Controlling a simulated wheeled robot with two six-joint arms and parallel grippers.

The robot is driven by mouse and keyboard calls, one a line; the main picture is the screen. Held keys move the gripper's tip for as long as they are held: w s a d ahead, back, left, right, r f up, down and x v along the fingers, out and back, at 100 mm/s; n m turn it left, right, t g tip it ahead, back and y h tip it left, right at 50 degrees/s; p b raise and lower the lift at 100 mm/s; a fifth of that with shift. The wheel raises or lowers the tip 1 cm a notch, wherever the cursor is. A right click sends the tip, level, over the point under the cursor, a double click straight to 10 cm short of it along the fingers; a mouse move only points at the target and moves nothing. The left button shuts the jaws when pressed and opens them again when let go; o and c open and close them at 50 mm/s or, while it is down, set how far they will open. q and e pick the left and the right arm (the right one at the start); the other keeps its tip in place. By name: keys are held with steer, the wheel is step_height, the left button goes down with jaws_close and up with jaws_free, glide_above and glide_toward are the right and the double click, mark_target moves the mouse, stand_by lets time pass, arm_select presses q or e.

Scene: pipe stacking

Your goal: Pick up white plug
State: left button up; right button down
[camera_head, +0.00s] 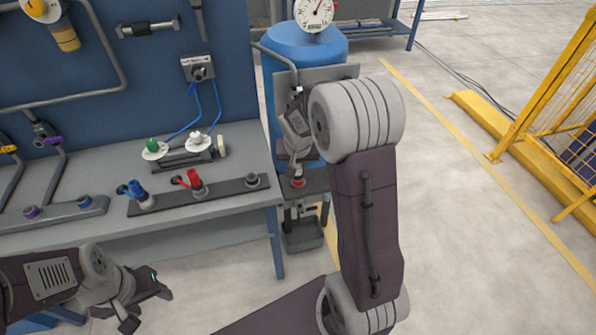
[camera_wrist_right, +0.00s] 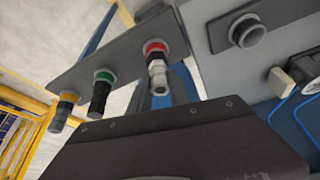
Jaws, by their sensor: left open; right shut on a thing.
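A white fitting (camera_head: 197,140) stands on a round pale disc on the bench. The white end also shows in the right wrist view (camera_wrist_right: 285,83). My right gripper (camera_head: 299,172) points down at the side plate, partly behind my arm, and is shut around a pale metal fitting (camera_wrist_right: 157,75) at a red ring. The fingertips' grip is hard to make out. My left gripper (camera_head: 147,302) is open and empty, in front of the bench.
The side plate (camera_wrist_right: 125,55) also carries a green-ringed fitting (camera_wrist_right: 103,92) and a yellow-ringed one (camera_wrist_right: 65,108). A green fitting (camera_head: 152,147), a blue one (camera_head: 135,190) and a red one (camera_head: 194,179) stand on the bench. A blue tank (camera_head: 285,45) stands behind.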

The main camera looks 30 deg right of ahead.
stand_by(0.7)
step_height(320, 180, up, 4)
steer(key=shift+r+p, duration=0.15)
steer(key=shift+p, duration=0.5)
steer(key=s+r, duration=0.6)
steer(key=s, duration=0.5)
steer(key=shift+s+r+p, duration=0.35)
step_height(320, 180, up, 8)
steer(key=p, duration=0.7)
steer(key=shift+d, duration=0.1)
